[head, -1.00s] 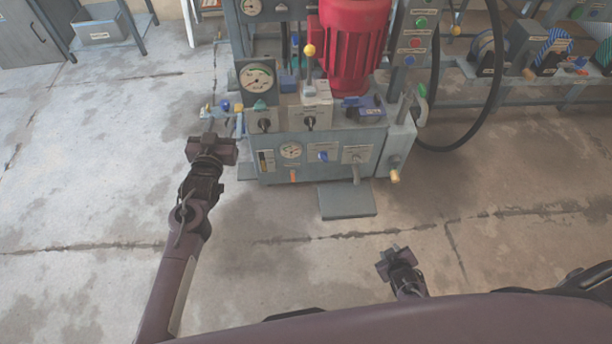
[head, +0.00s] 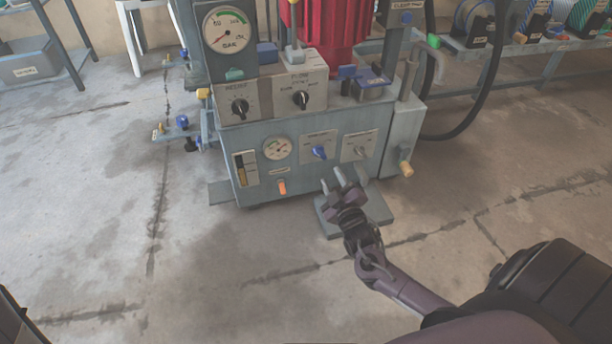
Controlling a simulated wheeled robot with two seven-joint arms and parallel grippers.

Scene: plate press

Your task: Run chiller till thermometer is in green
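A small round dial (head: 277,148), which looks like the thermometer, sits on the front of the grey-blue hydraulic unit (head: 225,137). It has a green part, but its needle is too small to read surely. Right of it are a blue knob (head: 319,152) on a pale plate and a grey knob or lever (head: 361,151) on another; their labels are unreadable, so I cannot tell which is the chiller's. My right gripper (head: 333,181) is in front of the unit, below these two controls. Its fingers look apart and empty. My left gripper is out of view.
A large BAR gauge (head: 227,29) and two black rotary knobs (head: 240,108) (head: 302,99) are higher on the unit. An orange handle (head: 282,187) is below the dial. A yellow-tipped tap (head: 405,168) sticks out at right. A foot plate (head: 378,209) lies in front. Floor at left is clear.

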